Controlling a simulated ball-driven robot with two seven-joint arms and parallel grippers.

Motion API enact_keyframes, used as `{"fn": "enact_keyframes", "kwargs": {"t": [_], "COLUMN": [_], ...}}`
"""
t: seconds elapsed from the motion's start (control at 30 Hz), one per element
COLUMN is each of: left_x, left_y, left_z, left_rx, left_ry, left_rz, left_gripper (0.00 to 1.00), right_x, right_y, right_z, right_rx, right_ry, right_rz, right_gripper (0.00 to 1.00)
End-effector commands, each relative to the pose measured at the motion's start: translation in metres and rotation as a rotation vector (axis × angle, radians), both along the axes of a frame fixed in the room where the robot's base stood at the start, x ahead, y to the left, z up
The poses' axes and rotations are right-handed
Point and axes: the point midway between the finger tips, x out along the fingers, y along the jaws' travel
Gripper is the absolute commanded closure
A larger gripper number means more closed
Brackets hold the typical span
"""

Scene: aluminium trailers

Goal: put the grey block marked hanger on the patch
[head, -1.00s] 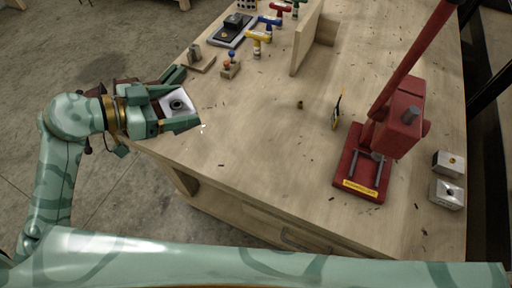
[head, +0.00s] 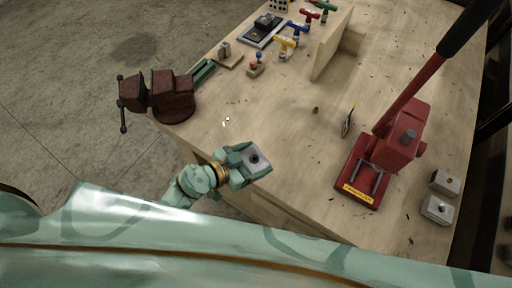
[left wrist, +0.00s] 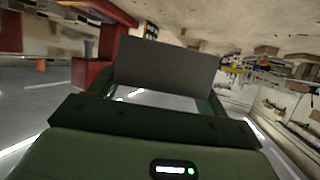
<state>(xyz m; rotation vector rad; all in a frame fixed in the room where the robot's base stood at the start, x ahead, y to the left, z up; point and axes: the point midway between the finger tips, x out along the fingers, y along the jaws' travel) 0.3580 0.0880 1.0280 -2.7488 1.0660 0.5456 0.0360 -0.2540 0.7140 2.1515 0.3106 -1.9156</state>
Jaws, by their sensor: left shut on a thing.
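My left gripper (head: 246,164) is shut on a grey block (head: 256,159) with a dark round hole in its face. It holds the block over the near left edge of the wooden bench (head: 290,185). In the left wrist view the block (left wrist: 165,65) shows as a plain dark grey face between the fingers. No marking on it can be read. Two similar grey blocks, a far one (head: 446,183) and a near one (head: 436,210), sit at the bench's right side. I cannot make out the patch for certain. My right gripper is not in view.
A red press (head: 398,140) with a long lever stands on the right of the bench. A dark red vise (head: 172,93) is at the left corner. An upright wooden board (head: 332,45) and several coloured-handled tools stand at the back. The bench middle is mostly clear.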

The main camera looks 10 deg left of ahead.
Motion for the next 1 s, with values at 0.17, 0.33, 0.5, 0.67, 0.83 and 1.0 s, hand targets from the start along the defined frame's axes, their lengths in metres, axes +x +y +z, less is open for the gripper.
{"fn": "enact_keyframes", "kwargs": {"t": [0.17, 0.33, 0.5, 0.67, 0.83, 1.0], "left_x": [0.043, 0.066, 0.078, 0.087, 0.086, 0.086], "left_y": [0.007, 0.011, 0.013, 0.015, 0.015, 0.015], "left_z": [-0.026, -0.058, -0.067, -0.08, -0.109, -0.105], "left_rx": [0.0, -0.002, -0.003, -0.002, -0.003, -0.002], "left_ry": [-0.002, 0.001, 0.0, 0.0, 0.002, -0.001], "left_rz": [-0.002, 0.0, 0.0, -0.001, -0.001, -0.001], "left_gripper": [0.61, 0.61, 0.61, 0.61, 0.61, 0.61], "right_x": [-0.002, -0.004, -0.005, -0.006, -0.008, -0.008], "right_y": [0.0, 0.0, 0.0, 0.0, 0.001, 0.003], "right_z": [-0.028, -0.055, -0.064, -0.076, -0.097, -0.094], "right_rx": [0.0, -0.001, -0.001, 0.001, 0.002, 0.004], "right_ry": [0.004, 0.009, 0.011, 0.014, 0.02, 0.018], "right_rz": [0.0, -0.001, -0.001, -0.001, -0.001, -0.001], "right_gripper": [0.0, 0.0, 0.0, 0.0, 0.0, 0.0]}}
